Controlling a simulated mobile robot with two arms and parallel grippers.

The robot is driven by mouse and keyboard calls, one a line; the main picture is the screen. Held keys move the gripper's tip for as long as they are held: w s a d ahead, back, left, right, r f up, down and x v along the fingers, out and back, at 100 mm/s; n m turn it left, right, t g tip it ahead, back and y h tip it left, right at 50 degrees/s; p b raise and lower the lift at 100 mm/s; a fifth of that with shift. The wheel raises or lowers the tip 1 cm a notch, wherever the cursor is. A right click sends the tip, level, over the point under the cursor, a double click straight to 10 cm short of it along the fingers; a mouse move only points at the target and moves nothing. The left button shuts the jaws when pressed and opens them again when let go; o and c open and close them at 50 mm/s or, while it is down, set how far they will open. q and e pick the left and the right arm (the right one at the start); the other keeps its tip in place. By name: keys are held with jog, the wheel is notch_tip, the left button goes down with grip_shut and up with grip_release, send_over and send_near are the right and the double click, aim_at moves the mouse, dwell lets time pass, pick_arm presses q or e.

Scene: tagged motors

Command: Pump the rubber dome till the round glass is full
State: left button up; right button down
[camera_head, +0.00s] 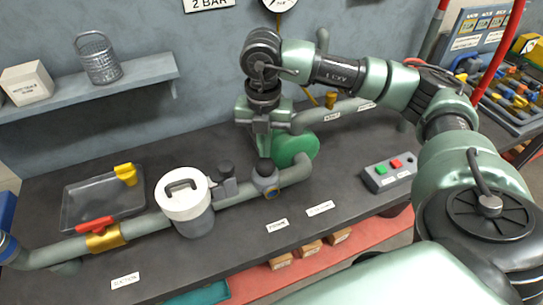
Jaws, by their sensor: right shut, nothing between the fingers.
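A dark grey rubber dome (265,183) sits on the grey pipe, behind the label that seems to read "PRIME". A small round glass (271,193) with a brass-coloured rim and bluish face shows low on the front of the same fitting; its fill level is too small to tell. My right gripper (264,157) points straight down over the dome, shut and empty. Its dark fingertips are at the dome's top; I cannot tell whether they touch or press it. My left gripper is not in view.
A white-lidded canister (183,218) stands left of the dome. A green disc (296,146) is close behind my gripper. A red valve handle (95,225), a clear bin (85,203) and a button box (390,173) are on the bench. The bench front is mostly clear.

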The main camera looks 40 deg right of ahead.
notch_tip(320, 180, up, 7)
jog(key=p, duration=0.3)
jog(key=shift+f+p, duration=0.2)
jog(key=shift+p, duration=0.1)
jog(key=shift+f, duration=0.1)
